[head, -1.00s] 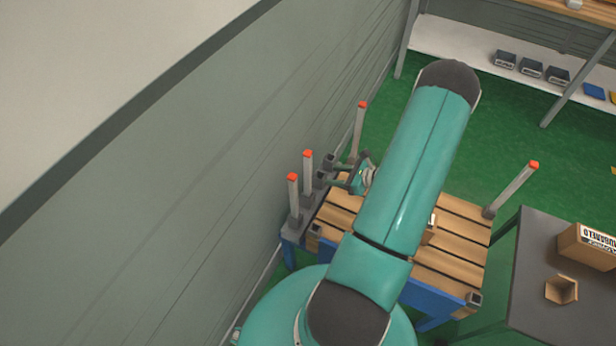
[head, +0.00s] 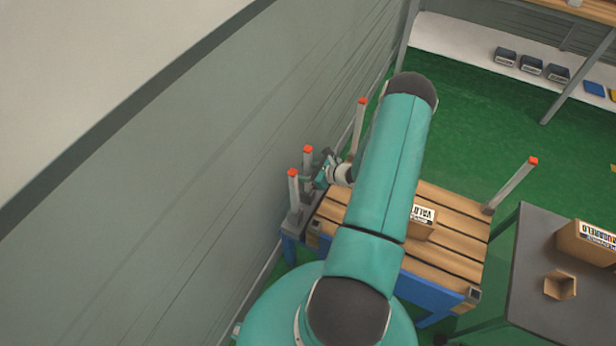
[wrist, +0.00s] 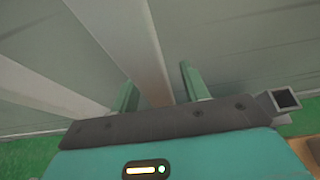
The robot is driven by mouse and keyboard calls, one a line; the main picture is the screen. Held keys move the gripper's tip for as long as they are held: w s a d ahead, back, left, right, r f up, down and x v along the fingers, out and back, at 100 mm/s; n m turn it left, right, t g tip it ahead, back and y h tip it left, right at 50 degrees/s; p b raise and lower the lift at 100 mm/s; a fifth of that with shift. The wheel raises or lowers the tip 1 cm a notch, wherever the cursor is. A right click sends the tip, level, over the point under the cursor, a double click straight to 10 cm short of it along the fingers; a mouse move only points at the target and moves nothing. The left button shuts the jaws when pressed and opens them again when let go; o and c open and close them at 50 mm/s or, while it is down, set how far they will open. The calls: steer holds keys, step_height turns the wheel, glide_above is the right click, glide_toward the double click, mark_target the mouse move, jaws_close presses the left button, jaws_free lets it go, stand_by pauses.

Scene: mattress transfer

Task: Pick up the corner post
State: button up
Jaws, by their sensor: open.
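Several grey corner posts with orange-red tips stand upright in the head view. Two are close together at the left, a nearer post (head: 294,192) and a slightly farther post (head: 307,158). Another post (head: 359,122) is behind them and one (head: 514,186) is at the far right corner. My gripper (head: 320,175) is beside the two left posts, partly hidden by my arm. In the wrist view, my gripper (wrist: 157,88) is open, with a post (wrist: 148,45) between its green fingers. I cannot tell whether they touch it. A second post (wrist: 45,88) is at the left.
A slatted wooden platform (head: 455,240) on a blue frame carries a labelled box (head: 421,222). An empty-looking corner socket (head: 473,295) is at its near right. A wall (head: 215,150) runs close along the left. A dark table (head: 525,275) stands at the right.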

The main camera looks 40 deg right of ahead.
steer(key=shift+w+a+f, duration=0.1)
steer(key=shift+w, duration=0.15)
jaws_close()
